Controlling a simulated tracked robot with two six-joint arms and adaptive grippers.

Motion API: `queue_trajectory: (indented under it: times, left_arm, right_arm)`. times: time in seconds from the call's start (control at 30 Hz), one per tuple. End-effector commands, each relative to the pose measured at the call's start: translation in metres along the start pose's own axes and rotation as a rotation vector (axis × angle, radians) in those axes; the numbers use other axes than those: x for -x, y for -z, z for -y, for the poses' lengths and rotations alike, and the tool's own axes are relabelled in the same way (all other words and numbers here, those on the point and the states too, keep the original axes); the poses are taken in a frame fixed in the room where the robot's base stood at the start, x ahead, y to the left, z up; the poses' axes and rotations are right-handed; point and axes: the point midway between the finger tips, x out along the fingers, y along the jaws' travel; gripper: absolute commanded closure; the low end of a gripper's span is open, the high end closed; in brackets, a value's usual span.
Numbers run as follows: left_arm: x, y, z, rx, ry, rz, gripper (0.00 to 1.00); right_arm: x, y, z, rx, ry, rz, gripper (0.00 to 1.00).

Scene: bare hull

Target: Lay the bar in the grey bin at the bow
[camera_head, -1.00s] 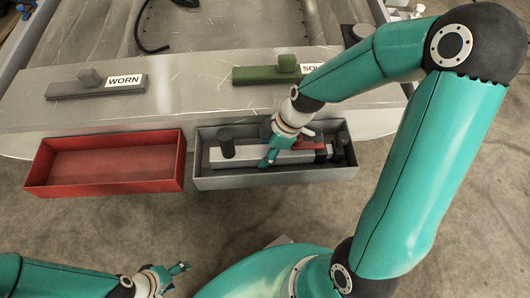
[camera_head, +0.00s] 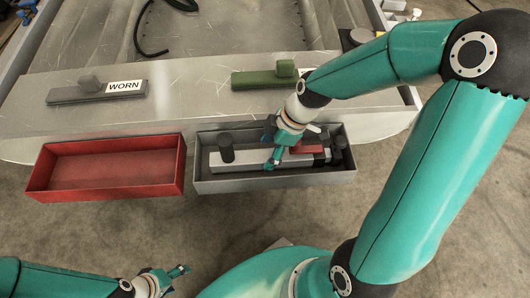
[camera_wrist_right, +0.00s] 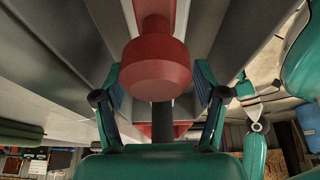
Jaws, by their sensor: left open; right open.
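The grey bin (camera_head: 205,186) sits at the bow edge, right of centre in the head view. A long light-grey bar (camera_head: 250,166) lies inside it lengthwise, with dark round parts near both ends and a red part (camera_head: 308,149) toward its right. My right gripper (camera_head: 270,158) is over the bin, close to the bar, and partly hides it. In the right wrist view its fingers (camera_wrist_right: 160,97) are spread on either side of a red knob (camera_wrist_right: 155,72). Contact with the knob cannot be told. My left gripper (camera_head: 180,271) is open and empty at the lower left, away from the bins.
An empty red bin (camera_head: 105,190) stands left of the grey bin. On the metal deck behind lie a dark block labelled WORN (camera_head: 95,92) and a green block (camera_head: 262,77). A black hose (camera_head: 150,50) lies farther back. Bare floor shows in front.

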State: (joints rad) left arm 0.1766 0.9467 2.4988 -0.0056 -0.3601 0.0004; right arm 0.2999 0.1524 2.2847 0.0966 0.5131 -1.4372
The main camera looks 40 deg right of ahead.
Motion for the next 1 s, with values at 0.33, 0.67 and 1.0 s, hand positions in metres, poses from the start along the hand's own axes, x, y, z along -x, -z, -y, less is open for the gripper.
queue_trajectory:
  times: [0.33, 0.67, 1.0]
  left_arm:
    - [0.019, 0.000, -0.007, 0.000, 0.000, 0.000, 0.34]
    - [0.021, 0.000, -0.008, 0.000, 0.000, 0.000, 0.34]
    - [0.021, 0.000, -0.008, 0.000, 0.000, 0.000, 0.34]
  right_arm:
    - [0.070, 0.001, -0.001, -0.001, -0.005, -0.001, 0.29]
    - [0.088, 0.000, 0.000, -0.001, -0.001, 0.000, 0.29]
    - [0.087, 0.000, 0.000, -0.001, 0.000, 0.000, 0.29]
